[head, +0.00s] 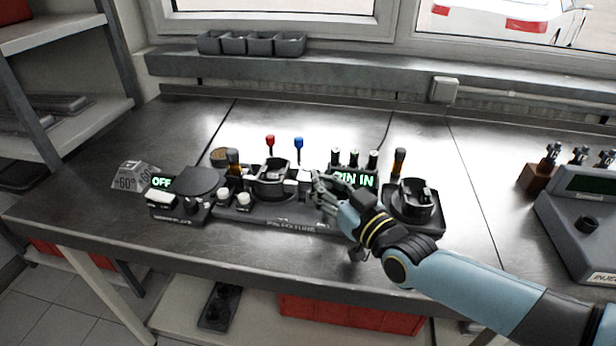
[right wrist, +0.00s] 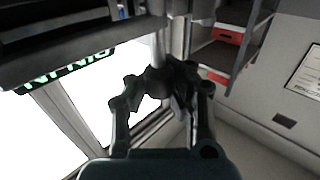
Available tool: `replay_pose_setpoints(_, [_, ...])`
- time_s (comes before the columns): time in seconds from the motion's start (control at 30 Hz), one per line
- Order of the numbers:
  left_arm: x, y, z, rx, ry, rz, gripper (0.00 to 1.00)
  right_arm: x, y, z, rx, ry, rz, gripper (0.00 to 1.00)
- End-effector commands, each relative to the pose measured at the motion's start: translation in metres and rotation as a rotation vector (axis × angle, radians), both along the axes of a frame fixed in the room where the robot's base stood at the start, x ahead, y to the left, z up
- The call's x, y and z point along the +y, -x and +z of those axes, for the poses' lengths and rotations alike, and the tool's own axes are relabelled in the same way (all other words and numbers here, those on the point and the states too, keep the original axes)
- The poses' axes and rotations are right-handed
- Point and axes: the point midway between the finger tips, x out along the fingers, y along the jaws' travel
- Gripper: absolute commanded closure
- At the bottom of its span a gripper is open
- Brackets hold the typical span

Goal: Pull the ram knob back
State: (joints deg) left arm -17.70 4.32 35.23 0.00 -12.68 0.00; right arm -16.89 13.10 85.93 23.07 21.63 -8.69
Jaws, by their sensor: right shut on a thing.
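My right gripper (head: 320,192) reaches in from the right to the pin holder fixture (head: 290,225) at the middle of the bench. In the right wrist view the fingers (right wrist: 160,90) are closed around a dark knob (right wrist: 158,77) at the end of a light grey rod (right wrist: 160,45); I take this as the ram knob. In the head view the fingers cover the knob. A white block (head: 304,175) sits just left of the fingers. A green display (head: 358,180) behind the hand reads "PIN IN". My left gripper is not in view.
Left of the fixture stands a dark round hot plate (head: 188,181) with a display (head: 161,182) reading "OFF". A round holder (head: 413,203) stands right of the hand. A grey console (head: 585,225) is at the far right. The bench front (head: 110,230) is clear.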

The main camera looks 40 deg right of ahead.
Motion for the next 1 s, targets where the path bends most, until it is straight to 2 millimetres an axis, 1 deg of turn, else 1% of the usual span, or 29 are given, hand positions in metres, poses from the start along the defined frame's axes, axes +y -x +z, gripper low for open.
replay_pose_setpoints(0.03, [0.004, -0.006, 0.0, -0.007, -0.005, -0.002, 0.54, 0.001, 0.007, -0.009, 0.021, 0.004, 0.0, 1.0])
replay_pose_setpoints(0.13, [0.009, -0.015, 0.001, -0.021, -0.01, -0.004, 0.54, 0.001, 0.007, -0.01, 0.022, 0.004, 0.0, 1.0])
replay_pose_setpoints(0.23, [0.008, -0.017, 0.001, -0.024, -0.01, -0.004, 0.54, 0.001, 0.007, -0.01, 0.022, 0.005, 0.0, 1.0])
replay_pose_setpoints(0.27, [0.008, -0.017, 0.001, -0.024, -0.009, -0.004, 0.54, 0.001, 0.007, -0.01, 0.022, 0.005, 0.0, 0.88])
replay_pose_setpoints(0.3, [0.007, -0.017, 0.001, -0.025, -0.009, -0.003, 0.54, 0.001, 0.007, -0.01, 0.022, 0.005, 0.0, 0.83])
replay_pose_setpoints(0.43, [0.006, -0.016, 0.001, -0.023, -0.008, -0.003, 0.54, 0.0, 0.006, -0.008, 0.018, 0.006, 0.0, 0.66])
replay_pose_setpoints(0.53, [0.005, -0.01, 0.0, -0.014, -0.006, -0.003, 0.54, 0.0, 0.005, -0.007, 0.014, 0.005, 0.0, 0.53])
replay_pose_setpoints(0.67, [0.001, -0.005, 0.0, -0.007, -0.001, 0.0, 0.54, 0.0, 0.004, -0.005, 0.012, 0.005, 0.0, 0.53])
replay_pose_setpoints(0.73, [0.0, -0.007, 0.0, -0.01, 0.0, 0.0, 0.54, 0.0, 0.004, -0.005, 0.011, 0.005, 0.0, 0.53])
replay_pose_setpoints(0.83, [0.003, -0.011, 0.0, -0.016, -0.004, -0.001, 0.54, 0.0, 0.006, -0.005, 0.01, 0.005, 0.0, 0.53])
replay_pose_setpoints(0.93, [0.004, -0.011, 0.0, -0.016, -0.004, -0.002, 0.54, 0.001, 0.016, -0.006, 0.013, 0.006, 0.001, 0.53])
replay_pose_setpoints(1.0, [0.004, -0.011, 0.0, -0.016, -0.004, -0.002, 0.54, 0.002, 0.028, -0.006, 0.013, 0.005, 0.001, 0.53])
